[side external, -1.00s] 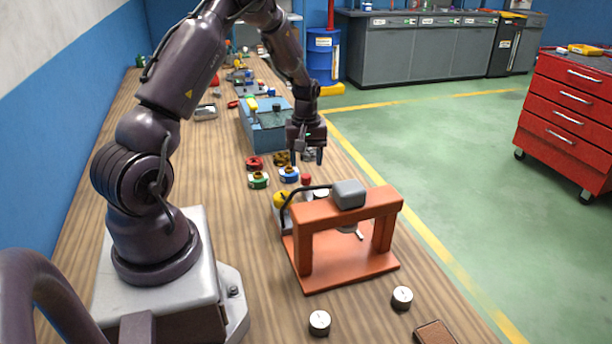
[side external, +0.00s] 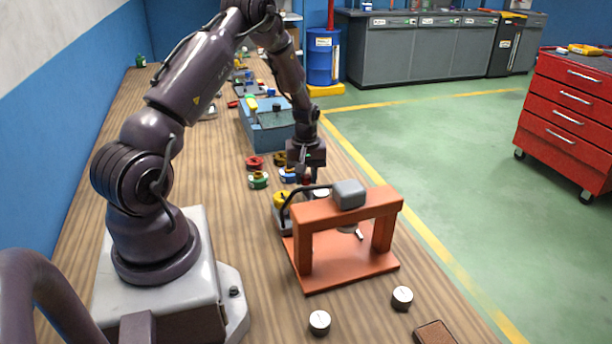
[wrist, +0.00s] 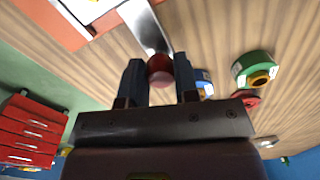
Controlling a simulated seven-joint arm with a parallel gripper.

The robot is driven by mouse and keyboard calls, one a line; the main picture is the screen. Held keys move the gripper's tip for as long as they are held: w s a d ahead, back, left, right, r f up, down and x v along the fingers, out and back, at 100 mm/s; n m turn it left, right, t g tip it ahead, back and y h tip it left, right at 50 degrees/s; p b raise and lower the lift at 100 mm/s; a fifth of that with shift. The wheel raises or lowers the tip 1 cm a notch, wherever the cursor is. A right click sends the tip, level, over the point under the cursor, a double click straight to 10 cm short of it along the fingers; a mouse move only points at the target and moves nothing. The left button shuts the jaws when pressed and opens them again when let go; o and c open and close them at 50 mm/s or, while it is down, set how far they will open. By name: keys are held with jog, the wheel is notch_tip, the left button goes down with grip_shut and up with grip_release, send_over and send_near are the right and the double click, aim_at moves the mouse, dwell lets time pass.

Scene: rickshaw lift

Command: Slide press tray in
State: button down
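The orange press (side external: 350,265) stands on the bench with a grey head on its crossbar. A red knob (wrist: 160,67) sits at the near end of this strip. My gripper (side external: 306,180) points down, low behind the press.
Green, red and blue spools (side external: 258,180) lie left of my gripper. A blue box (side external: 265,130) stands farther back. Two white-topped discs (side external: 320,322) and a brown block (side external: 435,333) lie in front of the press. The bench's right edge runs close beside the press.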

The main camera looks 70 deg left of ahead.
jog(key=shift+d, duration=2.35)
jog(key=c, duration=0.9)
grip_release()
jog(key=shift+o, duration=0.2)
notch_tip(320, 180, up, 13)
